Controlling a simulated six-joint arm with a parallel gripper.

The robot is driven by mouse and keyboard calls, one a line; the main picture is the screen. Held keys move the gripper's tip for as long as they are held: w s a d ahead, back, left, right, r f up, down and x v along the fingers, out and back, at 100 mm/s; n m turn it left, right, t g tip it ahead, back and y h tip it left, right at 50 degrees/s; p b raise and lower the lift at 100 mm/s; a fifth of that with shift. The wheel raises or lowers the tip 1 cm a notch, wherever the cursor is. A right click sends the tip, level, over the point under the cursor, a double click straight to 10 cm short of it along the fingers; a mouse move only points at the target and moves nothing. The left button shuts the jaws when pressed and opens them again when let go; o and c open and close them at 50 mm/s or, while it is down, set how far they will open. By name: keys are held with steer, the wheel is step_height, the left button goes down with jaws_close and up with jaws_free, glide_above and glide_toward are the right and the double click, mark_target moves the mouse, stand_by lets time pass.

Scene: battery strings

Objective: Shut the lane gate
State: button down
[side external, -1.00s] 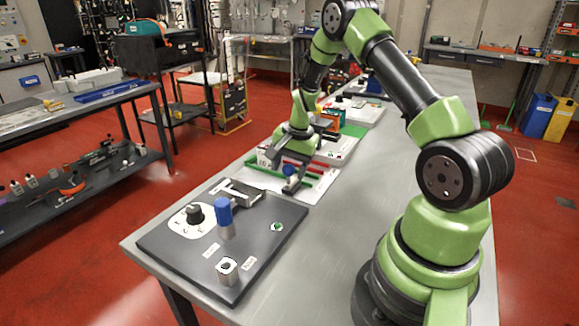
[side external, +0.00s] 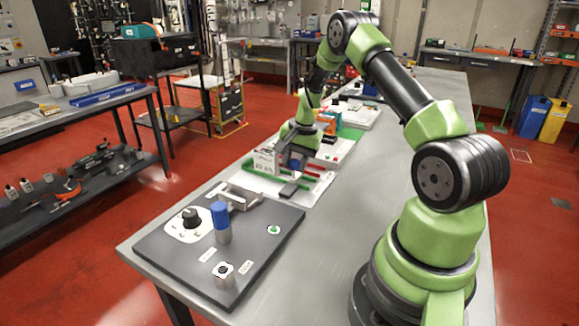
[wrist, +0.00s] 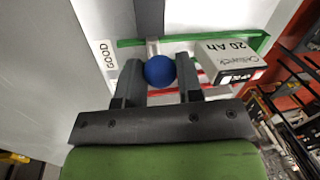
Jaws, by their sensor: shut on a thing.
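A blue ball-shaped knob (wrist: 159,71) sits between the two fingers of my gripper (wrist: 158,75) in the wrist view. The fingers are closed on its sides. A pale metal piece (wrist: 152,46) shows just beyond the knob, at the green rail (wrist: 128,43). I cannot tell the gate's full shape or how far it is closed. A white battery box marked 20 Ah (wrist: 229,61) is just right of my gripper; it also shows in the side view (side external: 265,162).
Red rails (wrist: 212,88) run beside the battery. A GOOD label (wrist: 107,55) is left of the green rail. A dark board (side external: 180,256) with a blue-topped post (side external: 221,218) and black knob stands nearer. The grey table (side external: 345,190) is clear to the right.

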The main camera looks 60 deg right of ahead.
steer(key=shift+d, duration=0.3)
steer(key=c, duration=0.8)
jaws_free()
steer(key=shift+a, duration=0.1)
steer(key=shift+r, duration=0.1)
steer(key=r, duration=0.3)
steer(key=s+r, duration=0.1)
steer(key=r, duration=0.2)
steer(key=s+r, duration=0.1)
steer(key=r, duration=0.2)
steer(key=shift+d+r, duration=0.2)
steer(key=shift+r, duration=0.15)
steer(key=s+a+r+n+t, duration=0.2)
steer(key=a+r+n, duration=0.3)
steer(key=a+r, duration=0.9)
steer(key=s+a+n+t, duration=0.1)
steer(key=s+a+n, duration=0.1)
steer(key=s+a, duration=0.2)
steer(key=s+a+r+n+t+y, duration=0.1)
steer(key=s+a+n, duration=0.1)
steer(key=s+a, duration=0.2)
steer(key=s+a+n+t, duration=0.1)
steer(key=s+a+n, duration=0.1)
steer(key=s+a, duration=0.2)
steer(key=shift+s+a+r+n, duration=0.15)
steer(key=shift+s+n, duration=0.05)
steer(key=shift+s, duration=0.25)
steer(key=shift+s+a+r+n, duration=0.1)
steer(key=shift+s+n, duration=0.1)
steer(key=shift+s, duration=0.25)
